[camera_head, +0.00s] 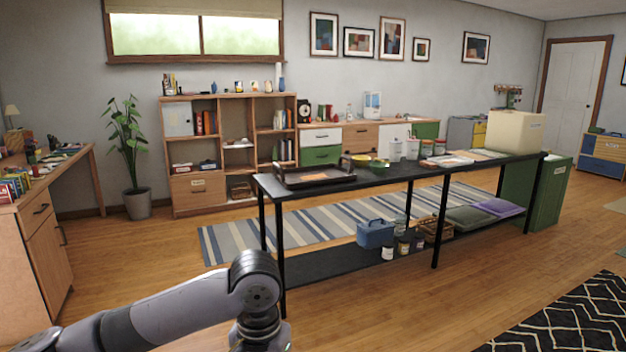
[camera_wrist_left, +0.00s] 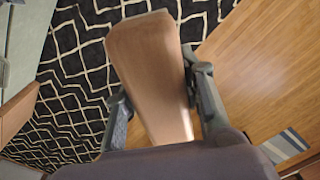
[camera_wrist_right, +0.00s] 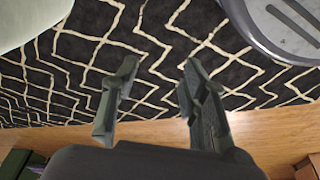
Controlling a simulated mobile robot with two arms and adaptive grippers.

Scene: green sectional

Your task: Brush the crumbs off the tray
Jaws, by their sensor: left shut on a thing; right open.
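A dark wooden tray (camera_head: 318,181) with raised handles lies on the near left end of the black table in the head view. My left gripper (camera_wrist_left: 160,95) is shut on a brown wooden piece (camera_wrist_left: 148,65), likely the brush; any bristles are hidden. It is held above the floor, away from the tray. My right gripper (camera_wrist_right: 155,85) is open and empty above the patterned rug. Neither gripper shows in the head view, only part of my left arm.
A wooden desk (camera_head: 40,240) stands at left. The floor before the table is clear.

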